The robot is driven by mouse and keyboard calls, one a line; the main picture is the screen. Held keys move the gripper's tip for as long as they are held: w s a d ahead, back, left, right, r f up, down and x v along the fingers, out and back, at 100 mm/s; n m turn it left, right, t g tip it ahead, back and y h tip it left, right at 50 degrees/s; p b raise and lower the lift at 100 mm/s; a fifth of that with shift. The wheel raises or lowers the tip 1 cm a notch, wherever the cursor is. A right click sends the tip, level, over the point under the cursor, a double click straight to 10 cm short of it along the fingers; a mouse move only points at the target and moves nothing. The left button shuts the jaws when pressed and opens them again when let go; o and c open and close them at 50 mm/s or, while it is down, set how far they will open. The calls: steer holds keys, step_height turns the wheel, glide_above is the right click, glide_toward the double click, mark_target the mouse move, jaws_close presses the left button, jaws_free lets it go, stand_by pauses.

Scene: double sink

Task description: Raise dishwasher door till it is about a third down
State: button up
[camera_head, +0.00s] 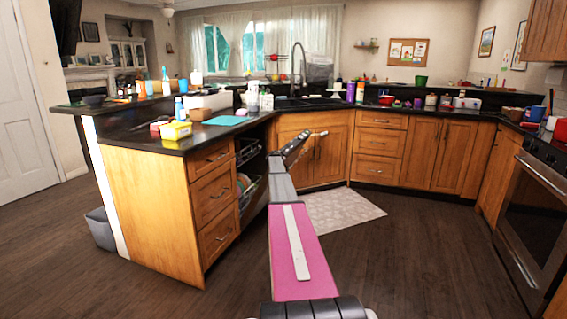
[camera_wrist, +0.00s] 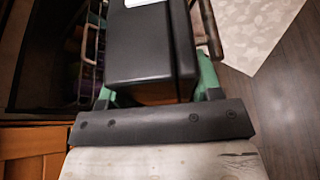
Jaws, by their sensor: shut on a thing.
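The dishwasher (camera_head: 248,165) is in the left counter run in the head view, its dark opening showing racks with dishes. Its door (camera_head: 256,207) tilts outward from the opening, partly hidden behind my arm. My gripper (camera_head: 300,145) is at the end of my arm, in front of the opening and to its right. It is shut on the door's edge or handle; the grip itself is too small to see. In the wrist view, green fingers show on both sides of a dark block that hides the held part. A dish rack (camera_wrist: 90,45) shows at left.
Wooden drawers (camera_head: 215,200) stand left of the dishwasher, and sink cabinets (camera_head: 315,155) stand behind my gripper. A pale mat (camera_head: 345,213) lies on the floor to the right. The dark floor (camera_head: 410,250) at right is clear. An oven (camera_head: 530,210) stands at the far right.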

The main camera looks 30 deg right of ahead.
steer(key=shift+w+a, duration=0.1)
steer(key=shift+a, duration=0.05)
steer(key=o, duration=1.3)
steer(key=shift+r, duration=0.1)
steer(key=shift+s+a, duration=0.1)
steer(key=shift+s, duration=0.15)
steer(key=v, duration=1)
steer(key=shift+s+a, duration=0.1)
steer(key=shift+a, duration=0.05)
